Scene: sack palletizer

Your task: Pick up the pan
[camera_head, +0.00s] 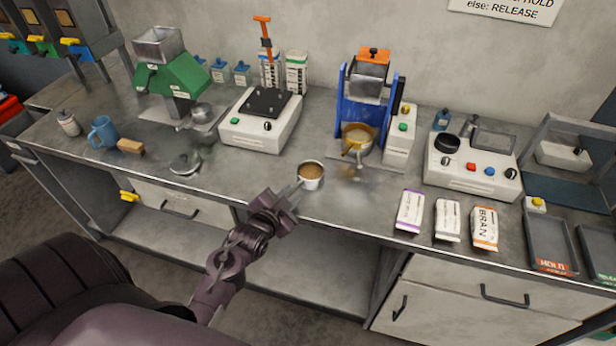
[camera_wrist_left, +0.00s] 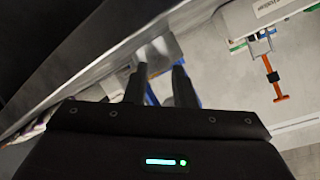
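A small steel pan (camera_head: 311,174) with brown contents is at the front middle of the bench. A short handle points from it toward my left gripper (camera_head: 288,198), which is close beside it at the bench's front edge. In the left wrist view, the two fingers of the gripper (camera_wrist_left: 159,78) stand apart with a gap between them. A grey metal shape (camera_wrist_left: 158,48), probably the pan, shows at the fingertips. I cannot see a finger closed on the handle. My right gripper is not in view.
A metal dish (camera_head: 185,163) lies to the left. Several packets, including a BRAN packet (camera_head: 485,228), lie to the right.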

